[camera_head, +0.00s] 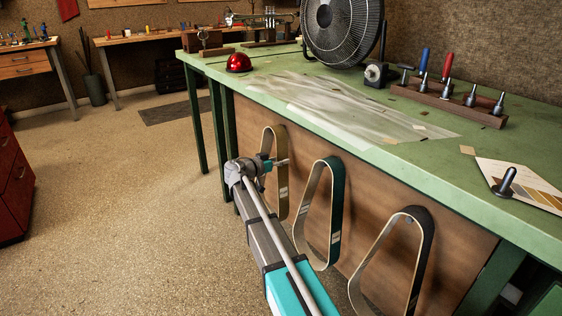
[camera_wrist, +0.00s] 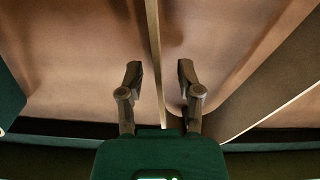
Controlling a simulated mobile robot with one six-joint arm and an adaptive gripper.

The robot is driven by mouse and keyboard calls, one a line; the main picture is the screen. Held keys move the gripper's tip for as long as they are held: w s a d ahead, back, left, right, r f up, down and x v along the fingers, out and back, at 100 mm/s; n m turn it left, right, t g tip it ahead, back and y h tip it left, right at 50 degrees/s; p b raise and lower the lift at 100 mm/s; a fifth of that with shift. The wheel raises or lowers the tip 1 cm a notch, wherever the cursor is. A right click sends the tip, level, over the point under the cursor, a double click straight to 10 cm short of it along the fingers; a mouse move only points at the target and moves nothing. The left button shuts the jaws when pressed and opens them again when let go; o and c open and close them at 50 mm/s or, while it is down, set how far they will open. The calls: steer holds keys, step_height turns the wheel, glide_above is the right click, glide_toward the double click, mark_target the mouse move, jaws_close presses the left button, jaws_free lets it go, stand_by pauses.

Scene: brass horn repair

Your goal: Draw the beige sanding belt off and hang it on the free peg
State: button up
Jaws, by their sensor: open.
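The beige sanding belt (camera_head: 282,198) hangs as a narrow loop at the left end of the brown board under the green bench. My gripper (camera_head: 284,162) is at this belt in the head view, where its fingers are too small to read. In the wrist view my gripper (camera_wrist: 160,76) is open, with a thin pale belt edge (camera_wrist: 154,45) running between the fingers, apart from both. The peg under the beige belt is hidden. I cannot make out a free peg.
A teal-backed belt (camera_head: 335,210) and a dark-backed belt (camera_head: 422,250) hang to the right on the board (camera_head: 375,195). The green bench top (camera_head: 450,160) juts out above, with a fan (camera_head: 340,28) and a tool rack (camera_head: 450,105). The floor (camera_head: 130,210) to the left is open.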

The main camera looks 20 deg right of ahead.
steer(key=shift+a, duration=0.1)
steer(key=v, duration=0.7)
steer(key=shift+a+p, duration=0.35)
stand_by(0.9)
steer(key=shift+s, duration=0.1)
stand_by(1.0)
steer(key=s+d+f+n+g+y+p, duration=0.2)
steer(key=s+f+n+y, duration=0.15)
steer(key=s, duration=0.45)
steer(key=s+d+f+n+g+y+p, duration=0.1)
steer(key=s+f+n+g+y, duration=0.1)
steer(key=s+f+y, duration=0.4)
steer(key=s+a+n+g+y+p, duration=0.1)
steer(key=s+a+n+y+p, duration=0.15)
steer(key=s, duration=0.55)
steer(key=s+a+n+g+y+p, duration=0.1)
steer(key=s+a+n+y, duration=0.25)
steer(key=s, duration=0.35)
step_height(320, 180, up, 37)
steer(key=p, duration=3.8)
steer(key=shift+s+a+n, duration=0.15)
steer(key=shift+s+n, duration=0.2)
steer(key=shift+n, duration=0.1)
